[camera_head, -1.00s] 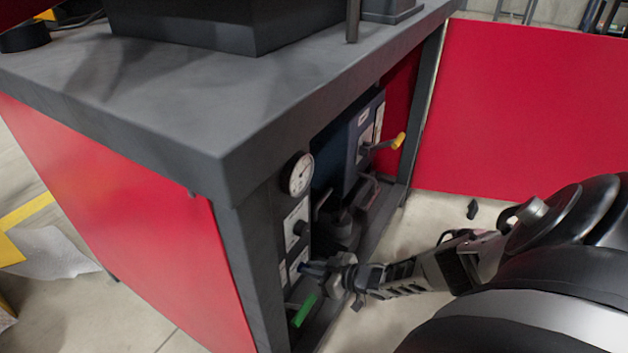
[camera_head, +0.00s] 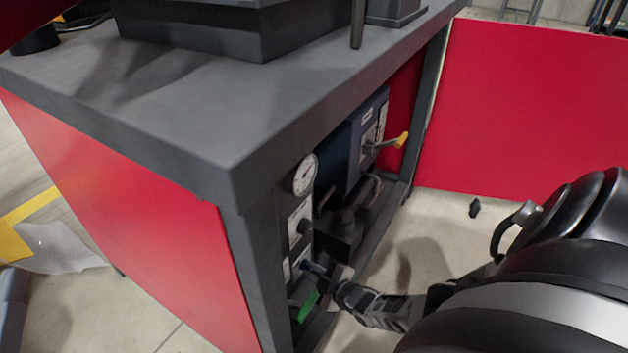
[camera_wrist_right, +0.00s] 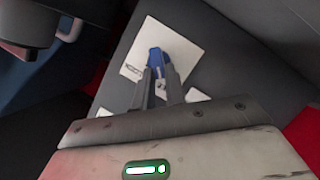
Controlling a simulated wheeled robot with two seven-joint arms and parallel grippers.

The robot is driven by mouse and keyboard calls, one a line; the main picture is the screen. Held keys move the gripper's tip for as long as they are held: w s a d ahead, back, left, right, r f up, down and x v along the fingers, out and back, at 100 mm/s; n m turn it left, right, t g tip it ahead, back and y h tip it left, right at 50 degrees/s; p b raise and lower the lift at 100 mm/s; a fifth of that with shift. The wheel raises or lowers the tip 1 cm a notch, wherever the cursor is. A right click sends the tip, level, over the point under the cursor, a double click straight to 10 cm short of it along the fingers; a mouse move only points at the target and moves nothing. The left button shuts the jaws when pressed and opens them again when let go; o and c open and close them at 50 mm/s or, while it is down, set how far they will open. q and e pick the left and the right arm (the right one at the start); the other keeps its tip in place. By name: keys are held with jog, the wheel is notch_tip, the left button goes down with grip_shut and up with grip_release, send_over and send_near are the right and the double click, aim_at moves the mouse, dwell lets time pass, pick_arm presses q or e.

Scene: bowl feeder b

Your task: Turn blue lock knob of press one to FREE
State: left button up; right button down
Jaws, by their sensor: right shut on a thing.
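The blue lock knob (camera_wrist_right: 156,58) stands on a white label plate (camera_wrist_right: 138,63) in the right wrist view, between the tips of my right gripper (camera_wrist_right: 160,80). The gripper is shut on it. In the head view, my right gripper (camera_head: 328,273) reaches into the cabinet opening from the right, and a small bit of the blue knob (camera_head: 311,267) shows at its tips. The label's words are too small or blurred to read, so the knob's setting cannot be told. My left gripper is not in view.
A green handle (camera_head: 306,306) sits just below the knob. Above it are a dark knob (camera_head: 304,226) and a round gauge (camera_head: 305,174). The grey bench top (camera_head: 150,110) overhangs. Open floor lies right of the cabinet.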

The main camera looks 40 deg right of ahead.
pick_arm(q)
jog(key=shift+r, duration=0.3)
pick_arm(e)
jog(key=c, duration=1.4)
grip_release()
jog(key=shift+c, duration=0.2)
